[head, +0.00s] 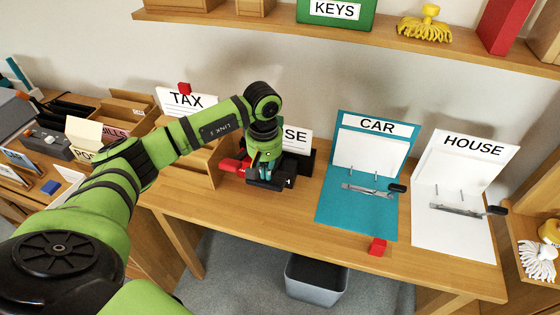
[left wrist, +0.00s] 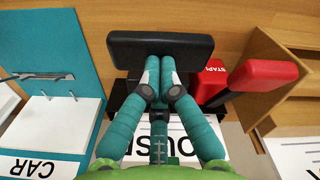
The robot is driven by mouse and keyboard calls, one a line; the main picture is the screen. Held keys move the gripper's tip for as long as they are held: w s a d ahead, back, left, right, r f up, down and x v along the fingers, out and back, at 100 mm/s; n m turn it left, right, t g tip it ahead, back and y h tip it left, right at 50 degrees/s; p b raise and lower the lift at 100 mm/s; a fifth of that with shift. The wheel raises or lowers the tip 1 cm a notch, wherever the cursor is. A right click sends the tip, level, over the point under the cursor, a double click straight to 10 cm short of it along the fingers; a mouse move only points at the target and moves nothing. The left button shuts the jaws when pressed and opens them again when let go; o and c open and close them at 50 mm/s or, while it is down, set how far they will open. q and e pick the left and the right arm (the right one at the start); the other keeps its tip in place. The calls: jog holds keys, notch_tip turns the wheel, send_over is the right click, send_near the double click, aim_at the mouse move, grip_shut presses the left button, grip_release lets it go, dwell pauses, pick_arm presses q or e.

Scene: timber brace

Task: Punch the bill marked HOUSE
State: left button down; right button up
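A white bill (head: 297,139) with the letters "SE" showing stands at the black hole punch on the desk; my arm hides the rest. In the left wrist view the sheet (left wrist: 190,145) reads "OUSE", partly covered by my fingers. The punch's wide black bar (left wrist: 125,45) lies at my fingertips. My left gripper (head: 266,178) points down at the punch; its teal fingers (left wrist: 159,68) are together, with nothing seen between them. The tips overlap the bar; I cannot tell if they touch it. My right gripper is not in view.
A red stapler (head: 233,166) sits just left of the punch. A teal CAR binder (head: 337,205) and a white HOUSE binder (head: 455,228) lie open to the right. A TAX sheet (head: 187,102) stands at the left. A red block (head: 377,247) is at the front edge.

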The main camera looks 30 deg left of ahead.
pick_arm(q)
jog(key=shift+f, duration=0.15)
jog(key=shift+s+d+f+b, duration=0.1)
jog(key=shift+s+f+b, duration=0.45)
jog(key=shift+f, duration=0.2)
dwell(0.4)
jog(key=shift+f, duration=0.2)
jog(key=shift+r, duration=0.1)
jog(key=shift+r+p, duration=2.5)
jog(key=shift+r, duration=2.05)
